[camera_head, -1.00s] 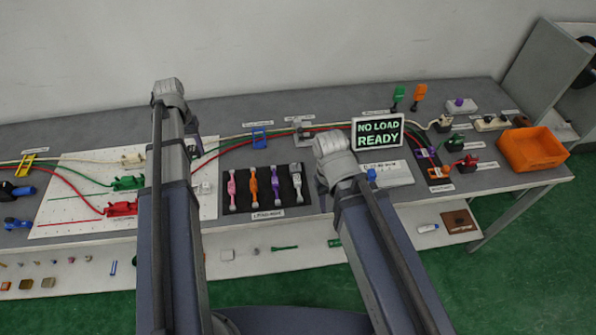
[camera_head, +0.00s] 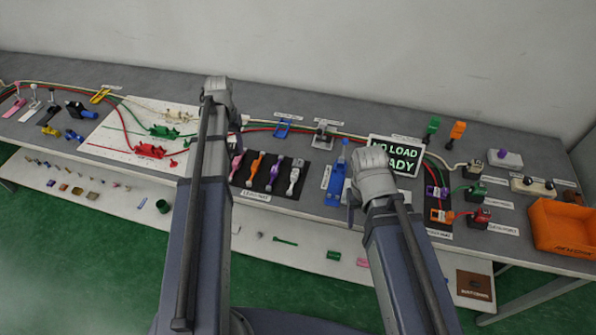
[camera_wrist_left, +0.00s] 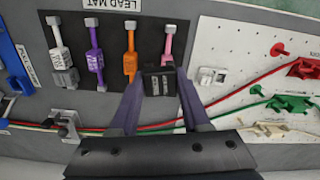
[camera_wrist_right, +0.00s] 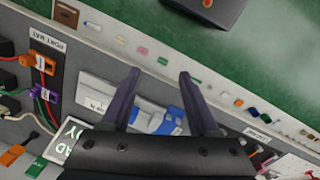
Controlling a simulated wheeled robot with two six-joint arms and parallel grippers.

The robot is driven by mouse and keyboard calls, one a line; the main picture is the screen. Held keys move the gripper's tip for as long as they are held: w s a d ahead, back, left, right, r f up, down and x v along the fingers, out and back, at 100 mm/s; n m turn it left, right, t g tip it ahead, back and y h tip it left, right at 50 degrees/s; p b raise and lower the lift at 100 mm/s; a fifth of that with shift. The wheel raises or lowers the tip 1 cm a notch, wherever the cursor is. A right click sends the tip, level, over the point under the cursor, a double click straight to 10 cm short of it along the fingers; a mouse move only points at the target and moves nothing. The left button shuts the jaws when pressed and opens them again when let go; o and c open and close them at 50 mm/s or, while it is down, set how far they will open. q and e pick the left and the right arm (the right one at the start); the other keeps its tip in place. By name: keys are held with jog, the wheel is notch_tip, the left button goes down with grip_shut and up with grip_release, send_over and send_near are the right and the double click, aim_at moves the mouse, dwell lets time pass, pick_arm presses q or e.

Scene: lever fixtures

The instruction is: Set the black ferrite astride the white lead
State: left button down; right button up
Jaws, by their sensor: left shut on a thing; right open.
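My left gripper (camera_wrist_left: 155,100) is shut on the black ferrite (camera_wrist_left: 158,80), a small block with a pale printed label, and holds it above the bench. My right gripper (camera_wrist_right: 158,78) is open and empty. My left arm hides the ferrite in the head view.
A purple lead (camera_head: 274,172) and an orange lead (camera_head: 254,166) lie beside the white one. A blue fixture (camera_head: 336,184) stands right of the mat, near my right arm. The NO LOAD READY sign (camera_head: 408,157) and an orange bin (camera_head: 563,226) are further right.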

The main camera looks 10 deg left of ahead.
pick_arm(q)
jog(key=d, duration=0.6)
jog(key=s+d+f+m+b, duration=0.1)
jog(key=d, duration=0.6)
jog(key=s+d+f+m+b, duration=0.1)
jog(key=d, duration=0.5)
jog(key=shift+s+d+f, duration=0.15)
jog(key=shift+s+d, duration=0.05)
jog(key=shift+d, duration=0.05)
pick_arm(e)
jog(key=o, duration=0.4)
notch_tip(320, 180, down, 2)
jog(key=shift+f, duration=0.1)
